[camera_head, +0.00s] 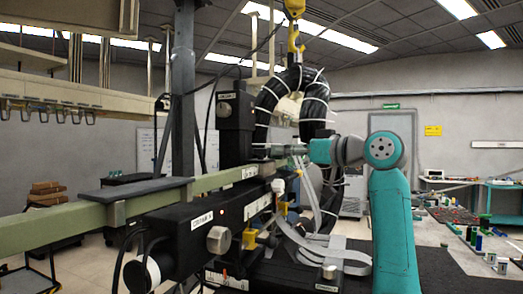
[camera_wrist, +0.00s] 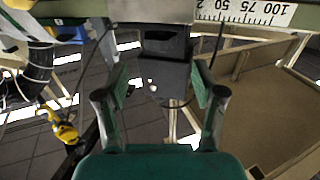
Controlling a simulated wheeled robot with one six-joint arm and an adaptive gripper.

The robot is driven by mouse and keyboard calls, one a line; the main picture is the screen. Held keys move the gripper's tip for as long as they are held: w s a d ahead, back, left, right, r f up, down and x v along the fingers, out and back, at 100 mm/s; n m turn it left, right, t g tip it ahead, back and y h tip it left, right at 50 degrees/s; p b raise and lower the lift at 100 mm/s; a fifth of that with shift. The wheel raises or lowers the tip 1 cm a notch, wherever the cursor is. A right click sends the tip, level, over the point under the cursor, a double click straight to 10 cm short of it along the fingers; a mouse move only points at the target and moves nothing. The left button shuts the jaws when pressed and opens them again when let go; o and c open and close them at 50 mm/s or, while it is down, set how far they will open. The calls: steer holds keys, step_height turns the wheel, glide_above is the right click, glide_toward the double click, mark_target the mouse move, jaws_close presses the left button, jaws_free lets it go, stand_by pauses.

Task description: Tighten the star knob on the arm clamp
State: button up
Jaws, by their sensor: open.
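My gripper (camera_wrist: 160,84) is open, with its two green-padded fingers apart and nothing seen between them. In the wrist view a dark block (camera_wrist: 165,42) under a green beam lies ahead, between the fingertips. In the head view my gripper (camera_head: 278,151) points left at the rail, close to the upright black housing (camera_head: 236,127). One round silver knob (camera_head: 225,109) is on that housing and another silver knob (camera_head: 219,239) is on the lower black unit (camera_head: 190,240). I cannot make out a star shape on either, nor tell which part is the arm clamp.
A long green beam (camera_head: 145,200) crosses the left. A yellow hook (camera_head: 293,40) holds a looped black cable bundle (camera_head: 263,105) close behind my wrist. Grey straps (camera_head: 335,255) hang below it. A printed scale (camera_wrist: 245,14) is on the beam.

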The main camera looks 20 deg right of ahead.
mark_target(260, 151)
steer(key=x, duration=0.8)
steer(key=shift+w+a, duration=0.1)
steer(key=shift+c, duration=0.3)
steer(key=c, duration=1.1)
